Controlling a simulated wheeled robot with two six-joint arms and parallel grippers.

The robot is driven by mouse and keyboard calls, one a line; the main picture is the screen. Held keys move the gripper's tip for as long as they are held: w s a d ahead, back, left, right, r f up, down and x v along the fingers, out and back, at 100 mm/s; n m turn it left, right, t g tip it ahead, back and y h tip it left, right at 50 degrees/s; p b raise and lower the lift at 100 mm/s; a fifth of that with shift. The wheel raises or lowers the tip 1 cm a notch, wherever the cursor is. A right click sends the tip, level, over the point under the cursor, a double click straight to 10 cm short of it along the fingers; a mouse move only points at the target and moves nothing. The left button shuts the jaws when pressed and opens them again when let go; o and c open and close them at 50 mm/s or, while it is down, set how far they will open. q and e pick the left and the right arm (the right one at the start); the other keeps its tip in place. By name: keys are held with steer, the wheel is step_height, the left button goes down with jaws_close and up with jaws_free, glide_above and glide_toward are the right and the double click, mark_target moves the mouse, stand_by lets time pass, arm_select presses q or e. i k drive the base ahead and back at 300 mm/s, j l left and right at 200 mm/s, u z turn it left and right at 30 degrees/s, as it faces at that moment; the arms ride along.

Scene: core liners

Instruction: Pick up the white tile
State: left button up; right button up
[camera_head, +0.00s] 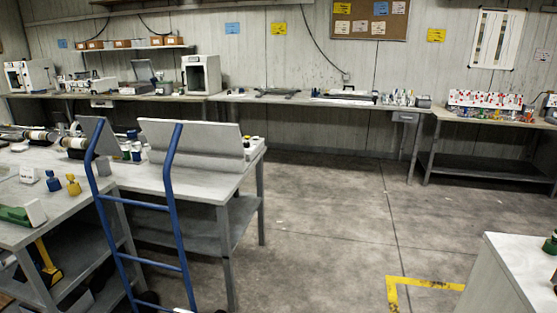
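I cannot pick out a white tile for certain. A small white block (29,174) sits on the near left table, too small to tell if it is a tile. Near it a pale slanted piece (35,212) stands beside a green item (14,216). Neither of my grippers is in view.
A blue tubular frame with rungs (155,206) stands in front of the left tables. A grey bench with a raised panel (190,138) is behind it. Workbenches line the back wall. Open concrete floor (330,215) lies in the middle. A white cabinet (500,285) stands at right.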

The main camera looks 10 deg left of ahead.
mark_target(19, 149)
steer(key=i, duration=4.9)
steer(key=i+u, duration=0.2)
steer(key=i, duration=0.2)
steer(key=i+l+u, duration=0.2)
steer(key=i, duration=0.2)
steer(key=i+l+u, duration=0.2)
steer(key=i, duration=0.25)
steer(key=i+l+u, duration=0.2)
steer(key=i, duration=0.15)
steer(key=i+j+u, duration=0.2)
steer(key=i+u, duration=0.25)
steer(key=i+j+u, duration=0.15)
steer(key=u, duration=0.3)
steer(key=i+l+u, duration=0.1)
steer(key=i+u, duration=0.35)
steer(key=i+l+u, duration=0.15)
steer(key=i+u, duration=0.55)
steer(key=i, duration=1.3)
steer(key=i+z, duration=0.2)
steer(key=i, duration=0.6)
steer(key=i+z, duration=0.15)
steer(key=i, duration=0.7)
